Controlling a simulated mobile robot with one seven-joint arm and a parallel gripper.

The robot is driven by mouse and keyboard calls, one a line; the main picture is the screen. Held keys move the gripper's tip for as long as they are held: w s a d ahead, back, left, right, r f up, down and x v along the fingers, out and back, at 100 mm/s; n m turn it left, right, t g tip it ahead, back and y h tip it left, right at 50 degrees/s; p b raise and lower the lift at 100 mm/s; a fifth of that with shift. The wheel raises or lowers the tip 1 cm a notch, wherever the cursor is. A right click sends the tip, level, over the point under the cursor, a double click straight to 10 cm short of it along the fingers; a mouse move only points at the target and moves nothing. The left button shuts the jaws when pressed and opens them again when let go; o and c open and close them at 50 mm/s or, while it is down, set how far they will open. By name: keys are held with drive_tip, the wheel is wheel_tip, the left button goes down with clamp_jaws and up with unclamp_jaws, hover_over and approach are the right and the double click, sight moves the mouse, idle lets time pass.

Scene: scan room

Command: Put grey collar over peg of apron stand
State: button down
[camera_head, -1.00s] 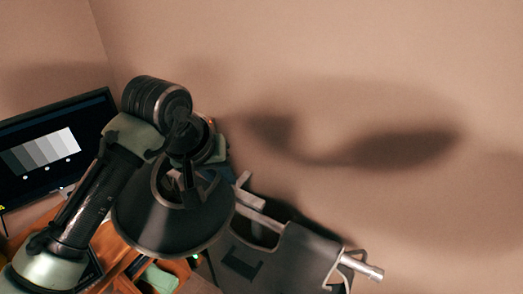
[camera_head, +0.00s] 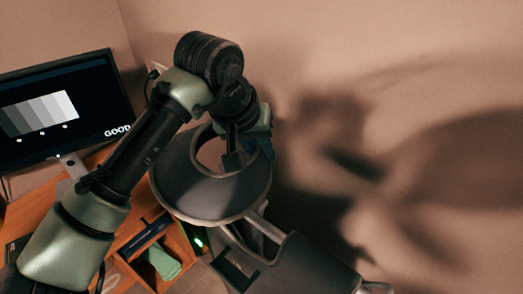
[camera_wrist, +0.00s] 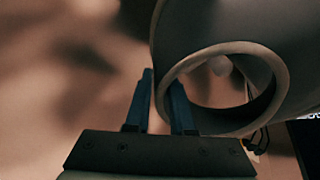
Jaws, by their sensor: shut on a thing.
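The grey collar (camera_head: 205,200) is a wide curved band with a round opening, held up beside the wall. My gripper (camera_head: 236,162) is shut on its edge. In the wrist view, the blue fingers of my gripper (camera_wrist: 162,95) straddle the rim of the collar (camera_wrist: 284,75). The apron stand (camera_head: 268,229) is below and to the right of the collar, with a dark apron (camera_head: 312,268) hung on it. A light metal peg end (camera_head: 376,288) shows at the bottom edge of the head view. The collar hides part of the stand, and the pegs show poorly.
A monitor (camera_head: 62,108) reading "GOOD" stands on a wooden desk (camera_head: 45,212) at the left. An open wooden compartment (camera_head: 182,246) holds a green cloth (camera_head: 163,262). The bare wall (camera_head: 420,60) lies close behind, with shadows of my arm and the collar.

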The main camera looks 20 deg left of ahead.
drive_tip(key=shift+s+f+b, duration=0.15)
drive_tip(key=shift+f+b, duration=0.35)
drive_tip(key=shift+f, duration=0.05)
drive_tip(key=shift+f+b, duration=0.35)
drive_tip(key=shift+f, duration=0.25)
drive_tip(key=shift+f+b, duration=0.6)
drive_tip(key=shift+f, duration=0.85)
drive_tip(key=c, duration=0.7)
unclamp_jaws()
